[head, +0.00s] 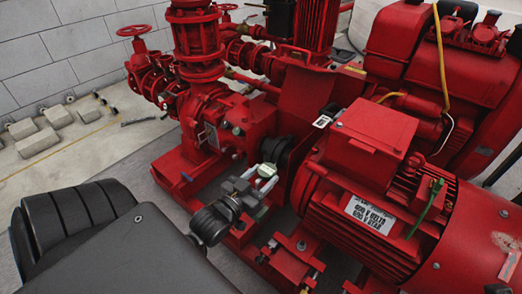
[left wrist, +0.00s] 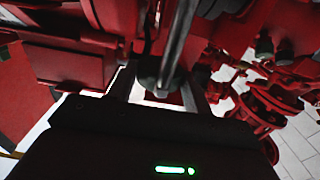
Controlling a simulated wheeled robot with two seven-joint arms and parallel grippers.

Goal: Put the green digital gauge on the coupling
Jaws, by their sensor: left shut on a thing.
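My left gripper (head: 262,182) reaches in from the lower left in the head view, beside the black coupling (head: 276,151) between the pump and the motor. It is shut on a small pale-green device, which looks like the green digital gauge (head: 267,169). The gauge appears just in front of the coupling; I cannot tell whether they touch. In the left wrist view the gripper's fingers (left wrist: 165,92) point away over red machinery, and what they hold is dark and hard to make out. My right gripper is not in view.
The red motor (head: 385,190) stands close on the right, with a green item (head: 427,208) on it. A black-and-white item (head: 323,121) sits near the motor's terminal box. The red pump (head: 205,120) and its pipework stand behind left. Concrete blocks (head: 38,140) lie along the wall.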

